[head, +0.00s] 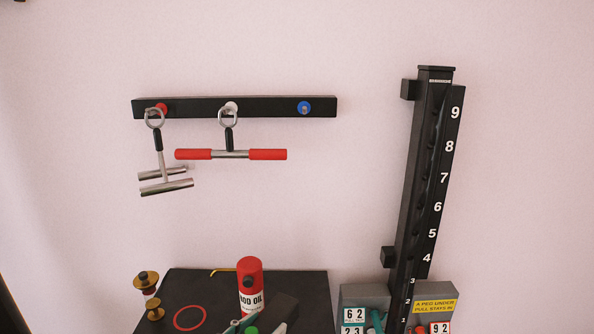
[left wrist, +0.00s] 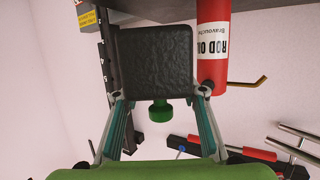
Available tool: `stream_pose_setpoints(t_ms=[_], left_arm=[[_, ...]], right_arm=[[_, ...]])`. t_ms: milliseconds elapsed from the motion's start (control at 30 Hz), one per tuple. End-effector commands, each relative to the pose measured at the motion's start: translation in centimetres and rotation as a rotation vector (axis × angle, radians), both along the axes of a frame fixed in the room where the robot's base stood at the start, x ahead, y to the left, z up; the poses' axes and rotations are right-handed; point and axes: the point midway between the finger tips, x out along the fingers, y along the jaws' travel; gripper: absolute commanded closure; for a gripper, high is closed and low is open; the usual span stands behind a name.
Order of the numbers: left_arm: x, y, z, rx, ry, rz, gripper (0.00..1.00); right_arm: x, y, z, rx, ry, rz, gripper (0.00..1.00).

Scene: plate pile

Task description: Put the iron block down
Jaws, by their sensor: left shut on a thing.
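The iron block (head: 280,310) is dark, with a rough face. It shows at the bottom of the head view, over the black bench top (head: 318,290), right of the red can. In the left wrist view the iron block (left wrist: 155,65) fills the upper middle, between the two fingers of my left gripper (left wrist: 159,94). The gripper is shut on it. In the head view only a bit of my left gripper (head: 250,325) shows at the bottom edge. I cannot tell whether the block touches the bench. My right gripper is not in view.
A red ROD OIL can (head: 250,280) stands close beside the block. A red ring (head: 189,318) and a brass stand (head: 148,292) are at left. A tall numbered post (head: 425,190) and grey number boxes (head: 365,300) are at right. Handles hang from a wall rail (head: 270,105).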

Motion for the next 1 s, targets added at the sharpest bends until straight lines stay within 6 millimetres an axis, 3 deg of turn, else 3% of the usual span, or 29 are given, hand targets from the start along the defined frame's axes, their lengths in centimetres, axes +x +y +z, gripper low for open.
stream_pose_setpoints(t_ms=[300,467,700,1000], left_arm=[[-2.8,4.1,-1.8,-0.005,-0.009,-0.125,1.00],[-4.9,6.3,-1.8,-0.004,-0.011,-0.210,1.00],[-9.1,9.8,-0.1,0.003,-0.011,-0.361,1.00],[-12.3,11.9,2.1,0.000,-0.010,-0.455,1.00]], right_arm=[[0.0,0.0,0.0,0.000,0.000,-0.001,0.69],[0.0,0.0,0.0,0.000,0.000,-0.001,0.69],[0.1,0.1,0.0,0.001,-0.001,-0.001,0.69],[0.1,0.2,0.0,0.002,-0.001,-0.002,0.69]])
